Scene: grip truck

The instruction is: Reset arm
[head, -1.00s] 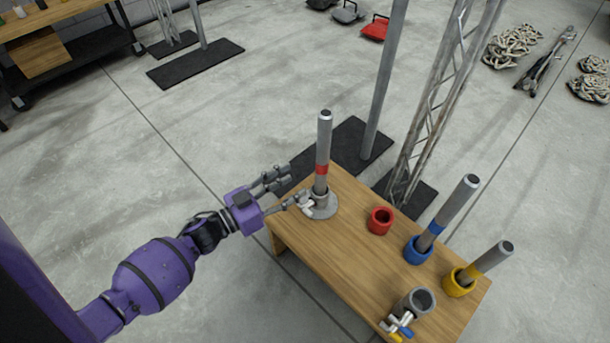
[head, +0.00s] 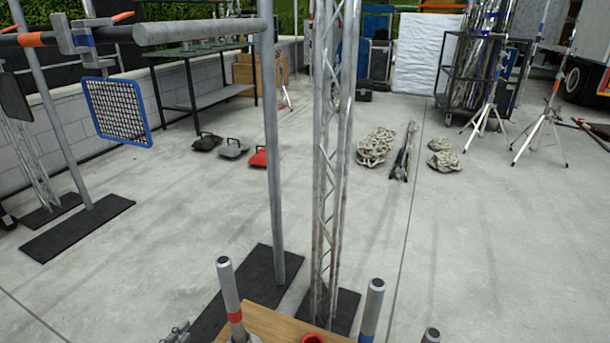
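Only a fingertip of my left gripper (head: 178,332) shows at the bottom edge of the head view. It is left of an upright grey tube with a red band (head: 230,300) and apart from the tube's visible part. The rest of this gripper is below the frame, so its opening cannot be judged.
A grey pole (head: 274,180) and lattice truss (head: 324,200) stand beyond. Open concrete lies right.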

